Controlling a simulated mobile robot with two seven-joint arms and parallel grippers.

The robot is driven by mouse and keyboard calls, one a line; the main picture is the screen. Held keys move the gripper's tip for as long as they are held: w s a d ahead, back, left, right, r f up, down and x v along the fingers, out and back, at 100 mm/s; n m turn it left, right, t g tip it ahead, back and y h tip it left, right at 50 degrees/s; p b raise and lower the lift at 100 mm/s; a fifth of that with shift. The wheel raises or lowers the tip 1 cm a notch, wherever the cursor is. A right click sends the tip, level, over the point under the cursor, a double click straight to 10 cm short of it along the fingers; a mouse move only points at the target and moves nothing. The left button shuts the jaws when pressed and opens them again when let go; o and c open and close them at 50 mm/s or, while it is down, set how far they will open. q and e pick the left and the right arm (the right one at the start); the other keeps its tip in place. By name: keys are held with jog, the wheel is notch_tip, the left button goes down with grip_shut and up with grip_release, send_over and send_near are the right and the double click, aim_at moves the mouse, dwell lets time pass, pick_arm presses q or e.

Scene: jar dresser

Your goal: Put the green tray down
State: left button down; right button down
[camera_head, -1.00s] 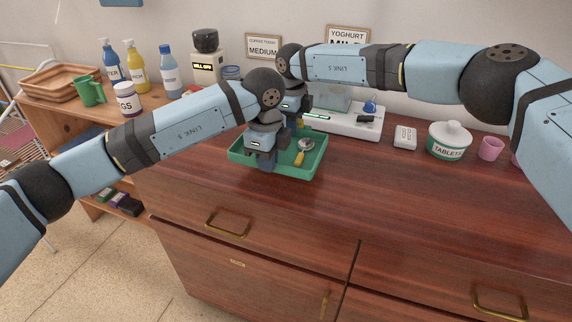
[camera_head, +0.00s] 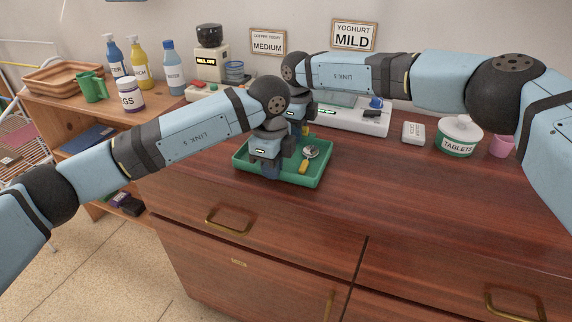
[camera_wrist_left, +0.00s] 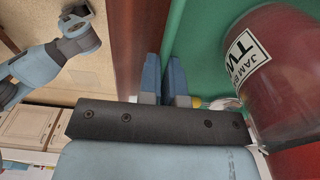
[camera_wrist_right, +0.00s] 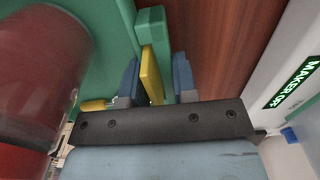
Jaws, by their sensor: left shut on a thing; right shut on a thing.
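The green tray (camera_head: 318,178) is at the dresser top near its front edge, looking about level. I cannot tell whether it touches the wood. My left gripper (camera_head: 270,172) is shut on its near wall; the fingers also show in the left wrist view (camera_wrist_left: 165,82). My right gripper (camera_head: 300,127) is at the far wall. In the right wrist view its fingers (camera_wrist_right: 155,85) are either side of the green wall and a yellow strip. In the tray are a spoon-like thing (camera_head: 310,152) with a yellow handle and a dark red jam jar (camera_wrist_left: 285,75), hidden in the head view.
A white appliance (camera_head: 365,122) stands close behind the tray. A small white box (camera_head: 413,132), a tablets jar (camera_head: 459,137) and a pink cup (camera_head: 501,146) are to the right. The dresser top (camera_head: 400,190) in front of them is clear.

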pick_arm(q)
jog(key=shift+s+f, duration=0.1)
jog(key=shift+f, duration=0.4)
pick_arm(e)
jog(key=shift+w+d+f, duration=0.15)
jog(key=shift+d+f, duration=0.05)
jog(key=shift+f, duration=0.15)
pick_arm(q)
jog(key=c, duration=1.6)
grip_release()
jog(key=shift+r, duration=0.15)
pick_arm(e)
jog(key=c, duration=1.2)
grip_release()
jog(key=shift+r, duration=0.1)
pick_arm(q)
jog(key=o, duration=0.3)
pick_arm(e)
jog(key=o, duration=0.3)
jog(key=shift+a, duration=0.1)
jog(key=shift+s, duration=0.2)
jog(key=shift+r, duration=0.5)
pick_arm(q)
notch_tip(320, 180, up, 12)
pick_arm(e)
notch_tip(320, 180, up, 11)
